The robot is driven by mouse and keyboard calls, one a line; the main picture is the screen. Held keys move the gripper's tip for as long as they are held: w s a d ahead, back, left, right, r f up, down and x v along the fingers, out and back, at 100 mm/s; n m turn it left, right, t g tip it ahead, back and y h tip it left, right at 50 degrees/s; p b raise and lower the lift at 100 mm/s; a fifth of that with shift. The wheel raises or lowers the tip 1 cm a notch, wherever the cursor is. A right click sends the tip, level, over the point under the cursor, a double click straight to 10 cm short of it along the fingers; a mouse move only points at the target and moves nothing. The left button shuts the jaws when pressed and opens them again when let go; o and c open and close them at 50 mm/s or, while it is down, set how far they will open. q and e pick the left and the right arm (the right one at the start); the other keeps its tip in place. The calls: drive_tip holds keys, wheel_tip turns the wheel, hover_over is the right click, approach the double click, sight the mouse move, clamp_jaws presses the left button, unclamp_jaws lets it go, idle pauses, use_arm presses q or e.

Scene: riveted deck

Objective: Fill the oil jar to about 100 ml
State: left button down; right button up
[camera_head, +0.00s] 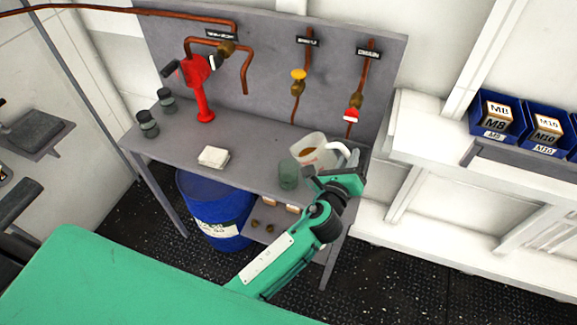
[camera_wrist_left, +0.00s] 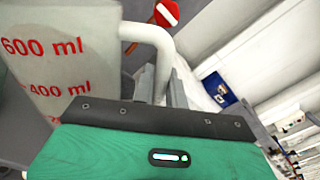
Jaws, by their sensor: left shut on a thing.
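A translucent white measuring jug (camera_head: 318,149) with a brown liquid showing inside is above the right part of the grey bench (camera_head: 240,168). Its red 600 ml and 400 ml marks show in the left wrist view (camera_wrist_left: 45,70). My left gripper (camera_head: 338,172) is shut on the jug's white handle (camera_wrist_left: 158,48). A greenish glass jar (camera_head: 288,175) is just left of the jug, at the bench's front. The jar's level cannot be read, and I cannot tell whether any liquid is flowing into it. My right gripper is out of view.
Two dark jars (camera_head: 148,124) stand at the bench's left end. A white cloth stack (camera_head: 213,157) lies mid-bench. A red hand pump (camera_head: 202,85) and pipes with valves are at the back panel. A blue drum (camera_head: 210,205) is below. Blue bins (camera_head: 497,120) are at right.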

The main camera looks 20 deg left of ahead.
use_arm(q)
drive_tip(key=shift+w+a+r+n+b, duration=0.1)
drive_tip(key=shift+a+r+n+b, duration=0.25)
drive_tip(key=shift+a+n, duration=0.35)
drive_tip(key=shift+w+a+r+n+b, duration=0.1)
drive_tip(key=shift+a+r+n+b, duration=0.25)
drive_tip(key=shift+n, duration=0.65)
idle(6.3)
